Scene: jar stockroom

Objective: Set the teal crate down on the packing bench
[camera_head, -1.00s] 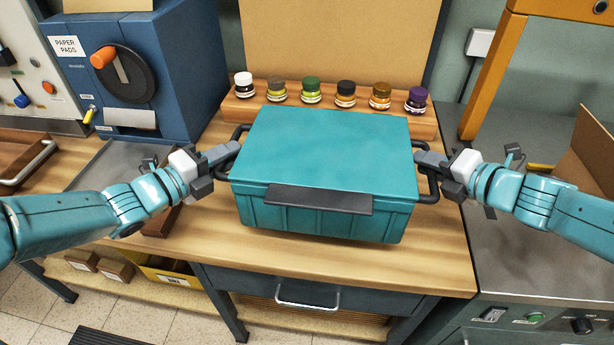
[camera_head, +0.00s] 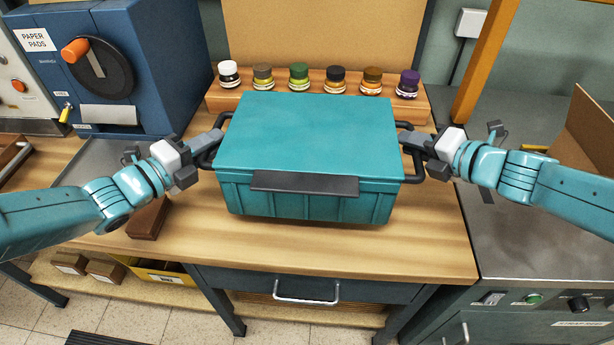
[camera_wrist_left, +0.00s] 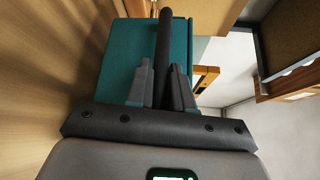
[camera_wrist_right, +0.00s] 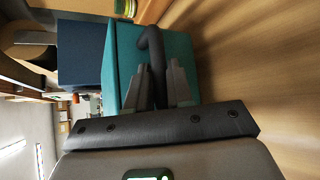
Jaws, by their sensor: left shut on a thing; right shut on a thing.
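The teal crate (camera_head: 305,140), lid shut with a dark front latch bar, is level over the middle of the packing bench (camera_head: 430,245). Shadow lies along its lower edge; I cannot tell whether its underside touches the wood. My left gripper (camera_head: 215,138) is shut on the dark handle at its left end. The left wrist view shows that handle (camera_wrist_left: 164,45) between the fingers. My right gripper (camera_head: 407,138) is shut on the right-end handle, which shows in the right wrist view (camera_wrist_right: 156,50). The crate's underside is hidden.
Several small jars stand on a wooden riser (camera_head: 215,103) close behind the crate. A brown block (camera_head: 149,220) lies on the bench to the left. A blue machine (camera_head: 150,65) is back left; a metal counter (camera_head: 510,235) is right. Bare bench lies before the crate.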

